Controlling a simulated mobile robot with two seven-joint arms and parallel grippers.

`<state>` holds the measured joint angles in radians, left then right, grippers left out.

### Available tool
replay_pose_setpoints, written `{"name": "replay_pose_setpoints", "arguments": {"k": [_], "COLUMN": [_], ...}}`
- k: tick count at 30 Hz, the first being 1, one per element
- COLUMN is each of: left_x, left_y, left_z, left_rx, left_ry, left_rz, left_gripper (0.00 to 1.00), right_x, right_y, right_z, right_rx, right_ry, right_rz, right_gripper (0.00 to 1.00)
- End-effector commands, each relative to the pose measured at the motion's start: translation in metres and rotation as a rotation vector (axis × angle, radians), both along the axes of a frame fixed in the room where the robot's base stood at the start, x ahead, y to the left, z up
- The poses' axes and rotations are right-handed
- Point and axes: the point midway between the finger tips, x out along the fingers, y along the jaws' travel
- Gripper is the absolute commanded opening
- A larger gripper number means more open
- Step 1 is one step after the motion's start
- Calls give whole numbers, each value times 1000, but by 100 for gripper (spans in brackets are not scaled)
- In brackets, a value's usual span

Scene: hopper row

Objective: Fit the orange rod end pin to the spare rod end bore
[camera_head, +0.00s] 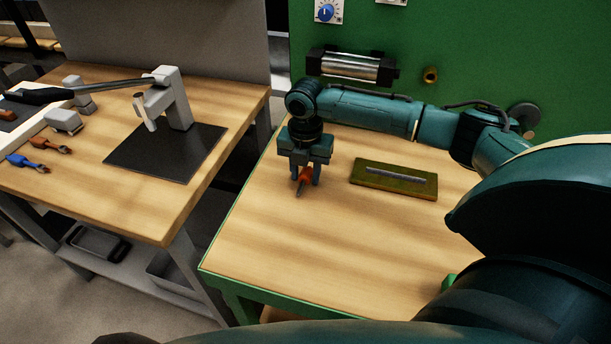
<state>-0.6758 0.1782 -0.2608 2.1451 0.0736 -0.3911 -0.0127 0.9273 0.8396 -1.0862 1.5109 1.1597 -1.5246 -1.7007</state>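My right gripper (305,174) is over the left part of the wooden bench with the green edge, fingers pointing down. An orange piece with a grey tip, which looks like the orange rod end pin (305,177), sits between its fingers and slants down to the left. The fingers appear closed on it. Whether the tip touches the bench top is hard to tell. A thin grey rod (396,174) lies on an olive board (368,187) to the right of the gripper. I cannot make out a bore on it. My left gripper is not in view.
A second bench (80,195) at left, across a gap, carries a grey press (173,98) on a dark mat (150,166), plus an orange tool (50,145) and a blue tool (25,163). A metal cylinder (350,67) is mounted on the green panel. The front bench top is clear.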

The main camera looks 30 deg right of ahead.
Motion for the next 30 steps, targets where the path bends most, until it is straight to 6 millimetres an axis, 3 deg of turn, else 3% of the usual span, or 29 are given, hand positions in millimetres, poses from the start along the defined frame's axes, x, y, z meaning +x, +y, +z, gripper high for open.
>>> {"name": "replay_pose_setpoints", "arguments": {"k": [12, 20, 23, 30], "left_x": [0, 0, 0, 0], "left_y": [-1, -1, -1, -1], "left_z": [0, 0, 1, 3], "left_rx": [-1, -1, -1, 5], "left_ry": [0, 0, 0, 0], "left_rz": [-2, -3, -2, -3], "left_gripper": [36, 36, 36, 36], "right_x": [0, 0, 1, 1], "right_y": [0, 0, 0, 0], "right_z": [1, 4, 16, 64], "right_rx": [0, 1, 0, 2], "right_ry": [0, -2, -4, -5], "right_rz": [0, 0, -1, 0], "right_gripper": [2, 1, 1, 1]}}
